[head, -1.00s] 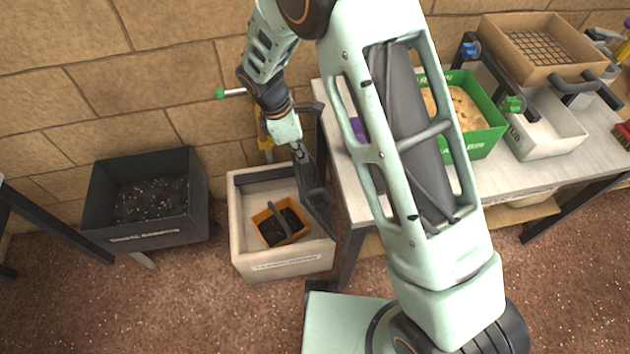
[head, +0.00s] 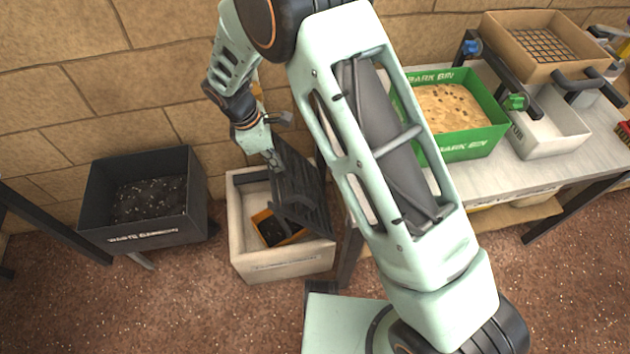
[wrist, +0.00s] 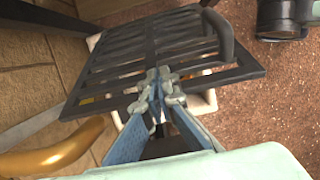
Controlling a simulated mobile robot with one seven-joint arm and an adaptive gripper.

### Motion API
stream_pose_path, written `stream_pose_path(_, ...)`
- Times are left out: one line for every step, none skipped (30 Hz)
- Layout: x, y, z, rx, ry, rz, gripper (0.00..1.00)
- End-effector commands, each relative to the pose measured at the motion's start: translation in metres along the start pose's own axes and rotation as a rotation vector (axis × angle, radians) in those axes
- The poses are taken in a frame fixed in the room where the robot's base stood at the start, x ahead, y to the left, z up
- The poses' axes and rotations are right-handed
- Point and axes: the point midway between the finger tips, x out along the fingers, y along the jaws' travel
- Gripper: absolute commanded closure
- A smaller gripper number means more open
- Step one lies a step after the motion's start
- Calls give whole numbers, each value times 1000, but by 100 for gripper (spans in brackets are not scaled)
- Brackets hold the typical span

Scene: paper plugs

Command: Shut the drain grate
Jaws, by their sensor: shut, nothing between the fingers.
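The dark slatted drain grate (head: 305,190) stands tilted over the right part of a pale box-like basin (head: 285,268), its upper edge leaning left. The basin's left part is uncovered. The grate's curved handle (wrist: 219,32) shows in the wrist view. My gripper (head: 274,164) is at the grate's upper left edge. In the wrist view, my gripper (wrist: 160,84) has its fingertips together against or very near the grate (wrist: 110,75), with nothing between them. I cannot tell for certain whether they touch.
An orange tray (head: 262,217) of dark material lies inside the basin, partly hidden by the grate. A black bin (head: 150,238) stands to the left. A table (head: 545,170) with a green bin (head: 472,150) and a white tub (head: 550,142) is to the right. The brick wall is close behind.

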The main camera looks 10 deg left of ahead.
Motion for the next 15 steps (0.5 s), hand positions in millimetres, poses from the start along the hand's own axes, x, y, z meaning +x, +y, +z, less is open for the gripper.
stream_pose_path(0,0,-2,-1,1,1,100)
stream_pose_path(0,0,-3,0,0,1,100)
stream_pose_path(0,0,-3,0,0,1,100)
stream_pose_path(0,0,-3,1,0,1,100)
stream_pose_path(0,0,-3,1,0,0,100)
stream_pose_path(0,0,-3,1,0,0,100)
stream_pose_path(0,0,-2,1,0,0,100)
stream_pose_path(0,0,-2,1,0,0,100)
stream_pose_path(0,0,-2,1,0,0,100)
stream_pose_path(0,0,-2,1,0,0,100)
stream_pose_path(0,0,-3,1,0,0,100)
stream_pose_path(1,0,-4,0,0,0,100)
stream_pose_path(2,0,-6,0,0,0,100)
stream_pose_path(3,0,-8,0,0,0,100)
stream_pose_path(4,0,-11,0,0,-1,100)
